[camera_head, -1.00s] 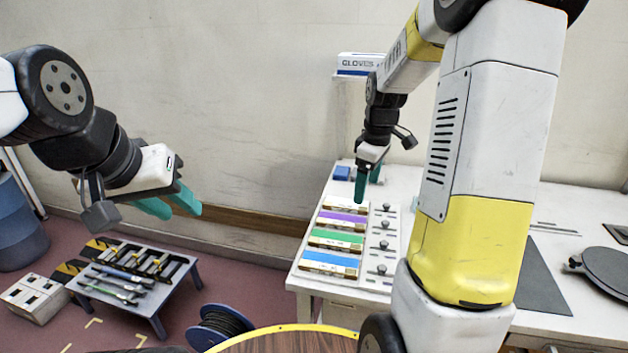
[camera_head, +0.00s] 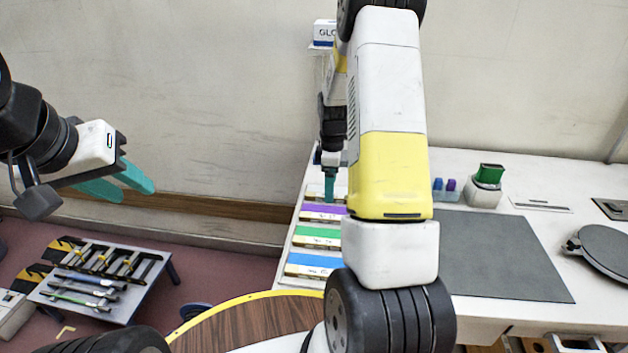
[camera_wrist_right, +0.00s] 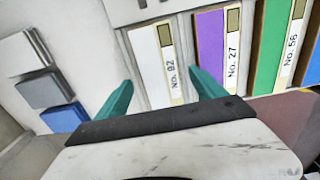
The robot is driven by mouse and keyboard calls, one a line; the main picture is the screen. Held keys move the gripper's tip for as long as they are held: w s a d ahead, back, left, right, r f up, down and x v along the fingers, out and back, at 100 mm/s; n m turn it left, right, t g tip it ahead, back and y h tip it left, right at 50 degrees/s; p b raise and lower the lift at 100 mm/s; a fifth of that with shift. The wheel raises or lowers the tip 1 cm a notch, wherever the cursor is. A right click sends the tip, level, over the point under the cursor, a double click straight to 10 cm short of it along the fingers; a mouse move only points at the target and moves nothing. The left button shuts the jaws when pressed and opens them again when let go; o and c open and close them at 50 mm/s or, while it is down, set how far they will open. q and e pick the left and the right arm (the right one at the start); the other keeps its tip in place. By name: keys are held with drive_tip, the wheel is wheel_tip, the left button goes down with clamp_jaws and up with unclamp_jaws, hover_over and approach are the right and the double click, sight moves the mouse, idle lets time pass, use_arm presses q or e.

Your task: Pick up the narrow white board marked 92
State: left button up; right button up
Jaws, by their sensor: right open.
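The narrow white board marked 92 (camera_wrist_right: 148,65) shows in the right wrist view, lying in a row beside the purple board marked 27 (camera_wrist_right: 211,55). My right gripper (camera_wrist_right: 160,90) is open, with one teal finger at each side of the white board's near end. I cannot tell whether the fingers touch it. In the head view my right gripper (camera_head: 330,185) is over the far end of the board row, and the white board is mostly hidden there. My left gripper (camera_head: 128,183) is at the left, in the air, with its teal fingers apart and empty.
Green (camera_head: 318,231) and blue (camera_head: 315,260) boards lie nearer in the row. A dark mat (camera_head: 500,255), a round dark plate (camera_head: 605,248) and a green-topped container (camera_head: 487,185) are on the white table. A low rack of tools (camera_head: 105,275) stands at the left.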

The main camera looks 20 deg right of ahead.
drive_tip(key=shift+f, duration=0.75)
drive_tip(key=c, duration=1.5)
